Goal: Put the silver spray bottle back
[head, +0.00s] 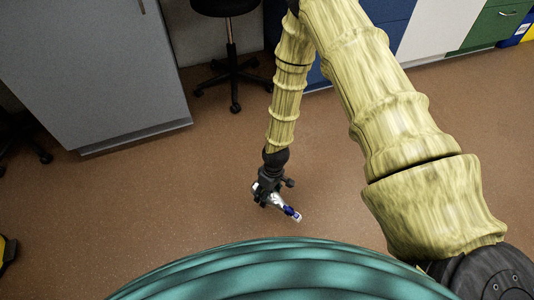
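My gripper (270,194) is at the lower end of my hanging arm, near the picture's middle. It is shut on a small silver bottle (277,201) with a blue and white end, which I take to be the silver spray bottle. The bottle is tilted, its blue and white end pointing down to the right. It is held over the brown floor. Part of its body is hidden by the gripper's fingers. No shelf spot or holder for the bottle can be made out.
A grey cabinet (90,65) stands at the upper left. A black wheeled stool (232,60) is beside it. Blue, white and green cabinets (440,28) line the back right. Brown floor (150,190) is clear around the gripper. A yellow object (6,252) sits at the left edge.

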